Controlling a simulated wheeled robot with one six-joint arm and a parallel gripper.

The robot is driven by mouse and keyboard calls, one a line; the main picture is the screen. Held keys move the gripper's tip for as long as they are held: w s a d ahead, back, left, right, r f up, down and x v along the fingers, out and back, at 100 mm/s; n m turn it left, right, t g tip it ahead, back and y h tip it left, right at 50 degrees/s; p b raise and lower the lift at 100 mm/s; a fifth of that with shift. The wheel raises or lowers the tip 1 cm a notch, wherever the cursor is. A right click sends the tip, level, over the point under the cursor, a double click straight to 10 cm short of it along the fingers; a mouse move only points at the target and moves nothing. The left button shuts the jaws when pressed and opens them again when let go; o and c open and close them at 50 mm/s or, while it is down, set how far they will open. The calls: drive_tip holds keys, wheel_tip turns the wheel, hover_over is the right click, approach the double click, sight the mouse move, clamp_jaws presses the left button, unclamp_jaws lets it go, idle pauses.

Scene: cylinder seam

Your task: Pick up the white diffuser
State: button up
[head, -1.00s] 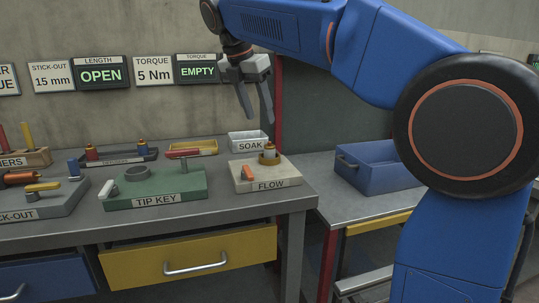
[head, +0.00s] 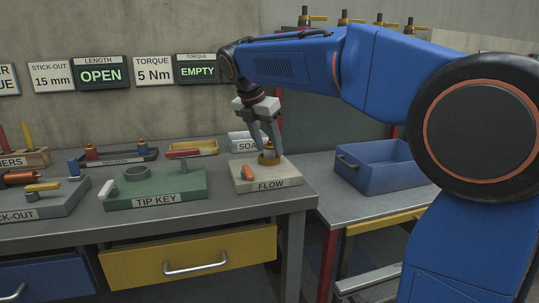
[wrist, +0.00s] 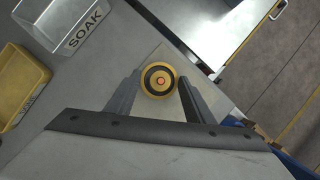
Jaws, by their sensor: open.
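The likely white diffuser is a small upright piece in a brass seat (head: 268,160) on the pale FLOW block (head: 245,176). It is mostly hidden behind my fingers in the head view. From above, in the wrist view, it shows as round rings of yellow and black with an orange-red centre (wrist: 160,81); no white side shows there. My gripper (head: 267,147) points down over the seat, open, with one finger on either side of the piece. The wrist view shows my gripper (wrist: 160,98) with gaps between the fingers and the piece.
An orange part (head: 248,173) lies on the FLOW block. The white SOAK tray (head: 243,142) stands just behind, with a yellow tray (head: 208,147) to its left. The green TIP KEY block (head: 150,190) is left. A blue bin (head: 375,173) stands on the right-hand table.

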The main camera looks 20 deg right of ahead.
clamp_jaws()
